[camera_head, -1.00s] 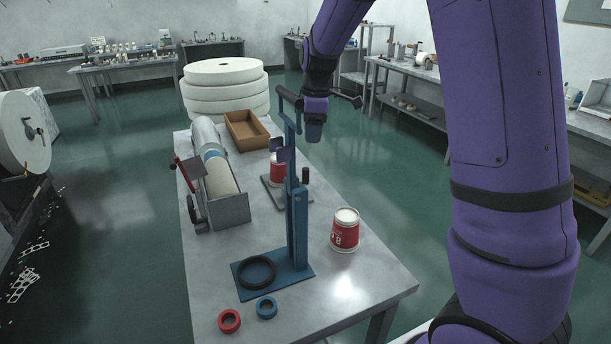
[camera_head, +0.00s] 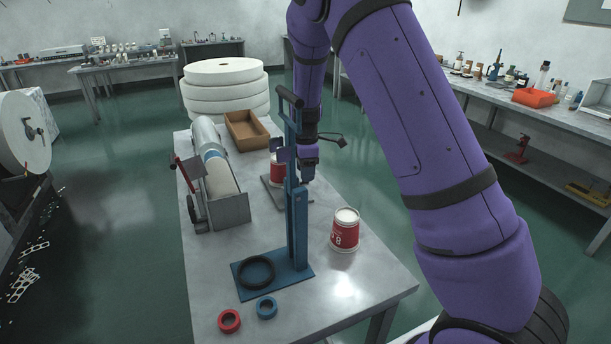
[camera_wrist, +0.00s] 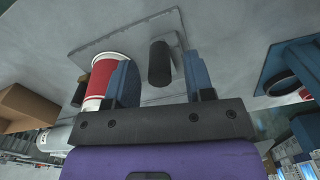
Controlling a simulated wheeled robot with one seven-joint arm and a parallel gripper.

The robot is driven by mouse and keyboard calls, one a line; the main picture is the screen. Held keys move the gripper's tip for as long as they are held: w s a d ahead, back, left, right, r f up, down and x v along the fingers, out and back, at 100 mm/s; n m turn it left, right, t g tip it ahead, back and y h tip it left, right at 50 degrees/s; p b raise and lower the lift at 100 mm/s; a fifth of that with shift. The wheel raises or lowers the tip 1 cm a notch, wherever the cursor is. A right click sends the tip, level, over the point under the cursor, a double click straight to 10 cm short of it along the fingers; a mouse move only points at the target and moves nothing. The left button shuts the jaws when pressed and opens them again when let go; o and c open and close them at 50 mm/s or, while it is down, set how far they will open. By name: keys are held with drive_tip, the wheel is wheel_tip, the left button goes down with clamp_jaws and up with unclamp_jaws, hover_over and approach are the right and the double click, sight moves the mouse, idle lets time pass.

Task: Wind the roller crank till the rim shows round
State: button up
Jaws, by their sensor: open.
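The roller stand's grey base plate (camera_head: 270,188) lies on the bench behind the blue post. A red cup with a white rim (camera_head: 277,172) stands on it, partly hidden by the post; the wrist view shows it too (camera_wrist: 103,80). A black upright crank handle (camera_wrist: 159,63) is on the plate, right of the cup in the wrist view. A dark roller (camera_wrist: 81,90) shows beside the cup's left. My gripper (camera_wrist: 158,72) is open, one blue finger each side of the handle, with gaps visible. I cannot tell whether the rim is round.
The blue lever press (camera_head: 297,220) stands close to my gripper. A second red cup (camera_head: 345,232), a red ring (camera_head: 229,321) and a blue ring (camera_head: 266,307) are nearer. A brown tray (camera_head: 247,130) and a roll cradle (camera_head: 227,211) are left.

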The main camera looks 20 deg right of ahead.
drive_tip(key=shift+f, duration=1)
clamp_jaws()
